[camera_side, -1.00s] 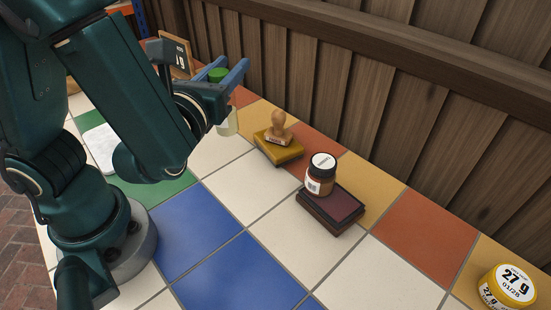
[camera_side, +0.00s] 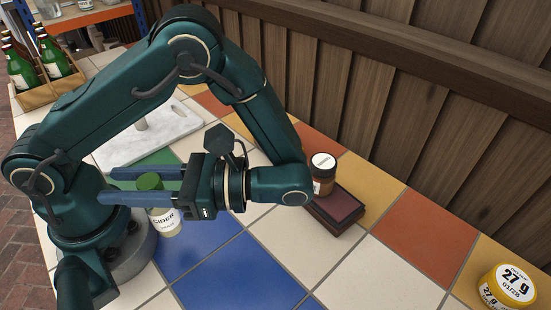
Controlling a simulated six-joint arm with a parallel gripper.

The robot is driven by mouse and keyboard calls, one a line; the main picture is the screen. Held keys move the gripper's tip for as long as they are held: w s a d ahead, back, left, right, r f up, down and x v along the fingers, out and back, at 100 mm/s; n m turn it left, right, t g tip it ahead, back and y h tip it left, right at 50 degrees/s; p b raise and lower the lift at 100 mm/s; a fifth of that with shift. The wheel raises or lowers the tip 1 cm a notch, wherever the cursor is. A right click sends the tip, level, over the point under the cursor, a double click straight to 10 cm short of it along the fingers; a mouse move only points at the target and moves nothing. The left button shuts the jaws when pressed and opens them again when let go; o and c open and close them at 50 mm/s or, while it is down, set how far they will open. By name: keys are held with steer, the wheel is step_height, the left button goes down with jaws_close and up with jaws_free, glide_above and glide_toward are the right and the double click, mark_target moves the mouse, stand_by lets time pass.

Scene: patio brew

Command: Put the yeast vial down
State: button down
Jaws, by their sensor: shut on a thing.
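The yeast vial (camera_side: 163,219) is a small clear bottle with pale contents, a green cap and a white label reading "CIDER". My gripper (camera_side: 118,186) points left in the side view, its two long blue fingers shut on the vial near the cap. The vial is upright and hangs below the fingers, over the blue and green tiles close to my base. I cannot tell whether its bottom touches the tiles.
A brown jar (camera_side: 323,180) stands on a dark red ink pad (camera_side: 337,211) to the right. A yellow tin (camera_side: 507,287) is at the lower right. A marble board (camera_side: 112,152) and a wooden crate (camera_side: 37,97) of green bottles lie behind. Blue tiles (camera_side: 240,268) in front are clear.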

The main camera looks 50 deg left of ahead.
steer(key=w+d+r+n+g+h, duration=0.2)
steer(key=d+n+h, duration=1.2)
steer(key=d+h, duration=0.5)
steer(key=w+d+r+n+t+h, duration=0.1)
steer(key=w+r+n+t+h, duration=0.1)
steer(key=w+n+t+h, duration=0.6)
steer(key=w+d+r+n+t+h, duration=0.1)
steer(key=w+r+n+t+h, duration=0.2)
steer(key=w+t, duration=0.5)
steer(key=s+d+f+g, duration=0.1)
steer(key=s+d+f, duration=0.2)
steer(key=d+f, duration=0.7)
steer(key=shift+s+d+f+n+g, duration=0.15)
steer(key=shift+s+f+n+g, duration=0.2)
steer(key=shift+f, duration=0.6)
